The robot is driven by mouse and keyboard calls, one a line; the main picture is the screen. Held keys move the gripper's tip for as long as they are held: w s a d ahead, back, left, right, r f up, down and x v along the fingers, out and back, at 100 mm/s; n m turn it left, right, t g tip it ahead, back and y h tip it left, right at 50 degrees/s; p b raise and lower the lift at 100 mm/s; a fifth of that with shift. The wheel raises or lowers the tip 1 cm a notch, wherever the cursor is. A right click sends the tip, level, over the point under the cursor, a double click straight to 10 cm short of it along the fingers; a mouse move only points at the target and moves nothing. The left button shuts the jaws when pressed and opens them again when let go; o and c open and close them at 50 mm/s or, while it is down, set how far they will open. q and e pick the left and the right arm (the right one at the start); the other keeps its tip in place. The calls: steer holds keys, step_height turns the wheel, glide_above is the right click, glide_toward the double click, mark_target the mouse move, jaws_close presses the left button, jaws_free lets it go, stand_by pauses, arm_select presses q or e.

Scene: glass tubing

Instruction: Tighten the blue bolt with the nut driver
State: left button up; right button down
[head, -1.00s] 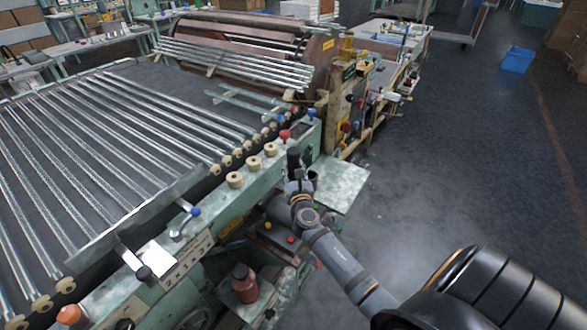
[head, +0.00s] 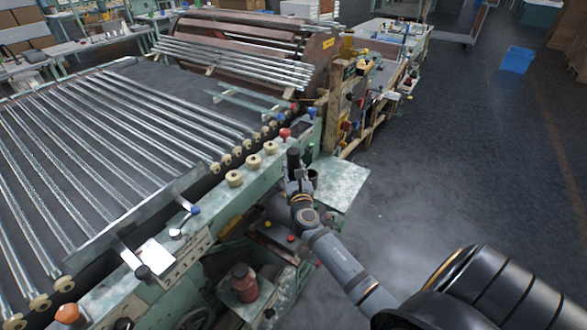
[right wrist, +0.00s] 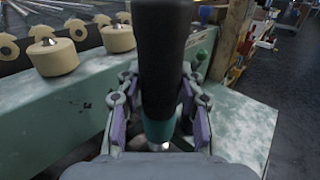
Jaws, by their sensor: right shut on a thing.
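My right gripper (head: 298,182) is shut on the nut driver (head: 293,160) and holds it upright above the pale green shelf at the machine's corner. In the right wrist view the driver's thick black handle (right wrist: 165,55) and teal lower part stand between the two fingers (right wrist: 158,112). Its lower end is mostly hidden by the gripper. A blue knob (head: 195,210) sits on the machine's side rail, and another blue top (head: 312,112) shows beyond the driver. I cannot tell whether either is the blue bolt. My left gripper is not in view.
The green rail (head: 215,200) with cream rollers (head: 234,178) runs left of the gripper. A brown bottle (head: 244,284) stands lower down. Open floor (head: 440,170) lies to the right.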

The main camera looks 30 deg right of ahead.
mark_target(293, 151)
steer(key=shift+s+f, duration=0.1)
steer(key=shift+f, duration=0.1)
stand_by(1.0)
step_height(293, 151, up, 3)
steer(key=shift+f+p, duration=0.2)
steer(key=shift+p, duration=1.05)
step_height(293, 151, up, 5)
steer(key=p, duration=0.5)
steer(key=shift+r, duration=0.2)
steer(key=shift+a+f, duration=0.1)
